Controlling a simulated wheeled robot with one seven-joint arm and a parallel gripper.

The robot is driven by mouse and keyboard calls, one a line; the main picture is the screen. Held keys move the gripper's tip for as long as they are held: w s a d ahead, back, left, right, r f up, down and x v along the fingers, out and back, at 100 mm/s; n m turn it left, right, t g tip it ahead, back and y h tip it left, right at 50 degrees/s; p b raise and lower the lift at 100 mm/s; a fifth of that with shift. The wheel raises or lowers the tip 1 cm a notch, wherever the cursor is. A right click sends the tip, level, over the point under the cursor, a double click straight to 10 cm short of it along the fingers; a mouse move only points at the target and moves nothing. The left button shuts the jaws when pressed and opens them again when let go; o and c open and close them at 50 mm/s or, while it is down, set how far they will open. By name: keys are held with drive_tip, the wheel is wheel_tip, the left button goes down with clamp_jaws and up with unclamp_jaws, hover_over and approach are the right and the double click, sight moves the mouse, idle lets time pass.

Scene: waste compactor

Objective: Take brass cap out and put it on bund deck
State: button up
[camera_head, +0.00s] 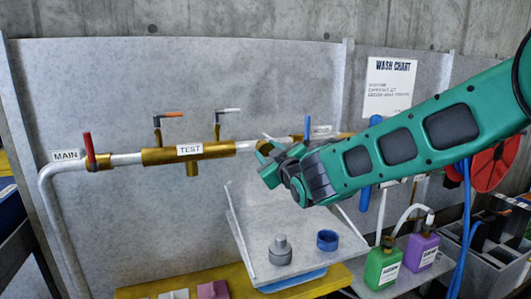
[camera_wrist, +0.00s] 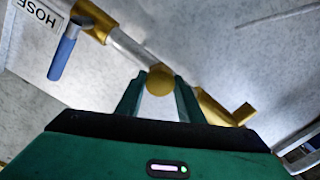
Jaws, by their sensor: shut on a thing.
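My gripper (camera_head: 268,162) is in front of the pipe, right of the TEST brass fitting (camera_head: 188,152). In the wrist view, my gripper (camera_wrist: 160,92) is shut on a yellow brass piece, seemingly the brass cap (camera_wrist: 160,80), between its fingertips. The pipe runs behind it; I cannot tell whether the cap still touches the pipe. In the head view the cap is hidden or too small to make out. A yellow deck (camera_head: 140,293), perhaps the bund deck, lies low at the front, with a pink block (camera_head: 213,290) on it.
A tilted grey tray (camera_head: 253,245) holds a grey fitting (camera_head: 280,250) and a blue ring (camera_head: 327,240). Green (camera_head: 383,265) and purple (camera_head: 421,248) jugs stand to the right. A blue-handled valve (camera_wrist: 63,50) by the HOSE label is near my gripper. A red-handled valve (camera_head: 90,150) is at left.

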drive_tip(key=n, duration=0.5)
idle(0.3)
drive_tip(key=n, duration=0.5)
idle(0.4)
drive_tip(key=n, duration=0.5)
drive_tip(key=shift+n, duration=0.3)
drive_tip(key=n, duration=0.5)
